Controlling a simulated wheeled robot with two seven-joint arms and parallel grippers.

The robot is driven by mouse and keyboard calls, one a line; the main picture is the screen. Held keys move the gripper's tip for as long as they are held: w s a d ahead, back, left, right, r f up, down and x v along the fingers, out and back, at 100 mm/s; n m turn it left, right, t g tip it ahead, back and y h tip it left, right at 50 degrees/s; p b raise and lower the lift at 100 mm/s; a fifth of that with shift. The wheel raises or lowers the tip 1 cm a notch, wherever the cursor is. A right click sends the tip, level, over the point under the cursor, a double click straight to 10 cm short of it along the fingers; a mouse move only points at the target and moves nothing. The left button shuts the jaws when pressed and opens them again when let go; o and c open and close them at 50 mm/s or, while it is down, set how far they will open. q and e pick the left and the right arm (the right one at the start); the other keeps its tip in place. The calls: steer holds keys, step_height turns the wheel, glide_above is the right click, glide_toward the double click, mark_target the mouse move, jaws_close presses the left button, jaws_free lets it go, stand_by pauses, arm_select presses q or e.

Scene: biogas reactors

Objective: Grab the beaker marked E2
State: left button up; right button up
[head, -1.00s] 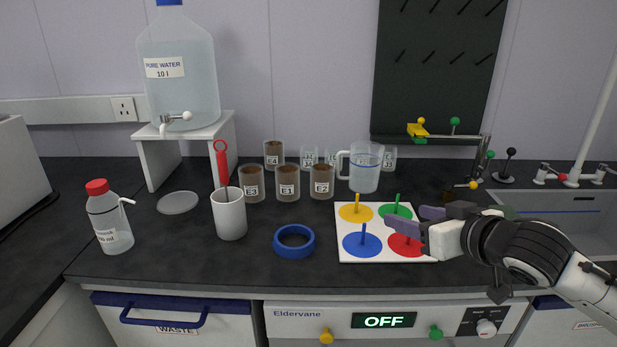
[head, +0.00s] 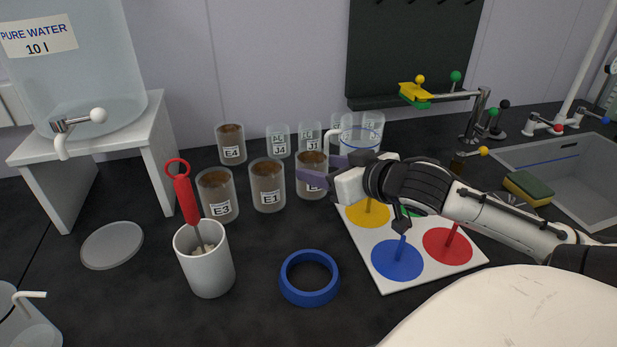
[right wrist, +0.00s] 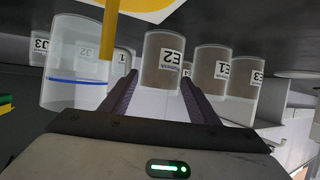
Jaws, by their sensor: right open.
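The beaker marked E2 (head: 312,164) is a clear cup with brown contents, standing upright on the dark counter in the row of E beakers. My right gripper (head: 322,171) is open beside it, its purple fingers partly covering its label. In the right wrist view, the picture is turned over and the E2 beaker (right wrist: 163,62) shows between the two fingertips of the right gripper (right wrist: 160,82). I cannot tell whether the fingers touch it. My left gripper is not in view.
Beaker E1 (head: 267,186) stands close left of E2, with E3 (head: 217,195) and E4 (head: 231,145) farther left. A clear jug (head: 360,137) stands close right, behind my right arm. A blue ring (head: 309,293) and a board with coloured discs (head: 385,284) lie in front.

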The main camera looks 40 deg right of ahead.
steer(key=shift+w+f, duration=0.25)
steer(key=shift+f, duration=0.35)
steer(key=shift+w+f, duration=0.2)
steer(key=shift+f, duration=0.4)
steer(key=shift+b+x, duration=0.9)
steer(key=shift+x, duration=2.45)
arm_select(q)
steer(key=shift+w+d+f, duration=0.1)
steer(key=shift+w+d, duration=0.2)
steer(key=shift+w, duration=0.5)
arm_select(e)
steer(key=shift+w+r, duration=0.1)
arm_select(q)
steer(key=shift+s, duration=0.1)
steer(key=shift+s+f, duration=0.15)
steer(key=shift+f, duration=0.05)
arm_select(e)
steer(key=c, duration=0.7)
